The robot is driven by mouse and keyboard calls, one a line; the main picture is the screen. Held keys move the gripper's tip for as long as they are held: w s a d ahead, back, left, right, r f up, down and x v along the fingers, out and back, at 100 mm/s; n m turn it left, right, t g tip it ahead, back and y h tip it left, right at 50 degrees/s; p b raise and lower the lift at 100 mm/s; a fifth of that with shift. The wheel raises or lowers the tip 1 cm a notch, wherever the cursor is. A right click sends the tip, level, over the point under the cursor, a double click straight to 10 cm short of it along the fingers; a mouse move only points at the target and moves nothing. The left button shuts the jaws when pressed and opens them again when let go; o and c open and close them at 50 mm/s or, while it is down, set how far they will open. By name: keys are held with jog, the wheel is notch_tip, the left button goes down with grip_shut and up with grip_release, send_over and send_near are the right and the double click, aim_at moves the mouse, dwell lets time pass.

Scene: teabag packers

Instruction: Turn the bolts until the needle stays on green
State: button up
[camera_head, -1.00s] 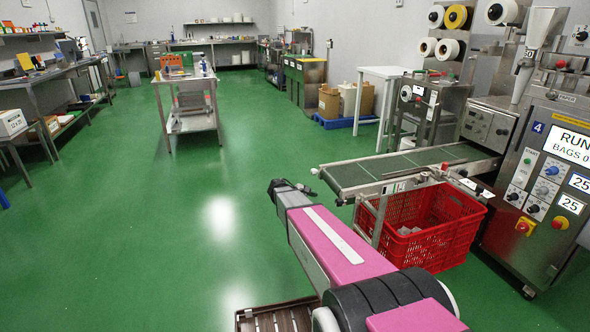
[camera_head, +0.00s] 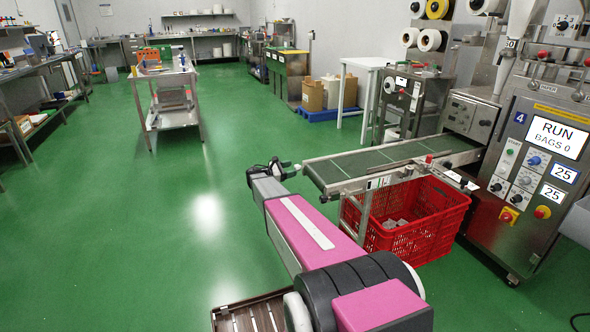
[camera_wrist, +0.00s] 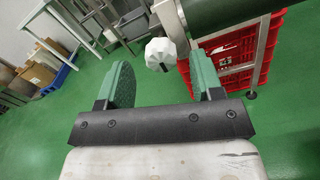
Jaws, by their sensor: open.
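My gripper (camera_wrist: 158,80) is open, with its two green fingers apart and nothing between the pads. A white faceted knob (camera_wrist: 160,54) with a dark slot shows just beyond the fingertips, nearer the right finger, beside the end of the conveyor (camera_wrist: 216,12). I see no contact with it. In the head view my gripper (camera_head: 285,170) is at the left end of the conveyor (camera_head: 385,165), and the knob cannot be made out there. No needle or green zone can be made out in either view.
A red crate (camera_head: 425,238) stands under the conveyor; it also shows in the wrist view (camera_wrist: 222,62). The packing machine (camera_head: 520,165) at right has a screen reading RUN, BAGS 0. A steel trolley (camera_head: 172,118) stands further back. The green floor at left is clear.

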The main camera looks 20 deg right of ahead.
aim_at(295, 168)
jog(key=shift+d, duration=1.55)
jog(key=c, duration=0.9)
jog(key=shift+m, duration=0.3)
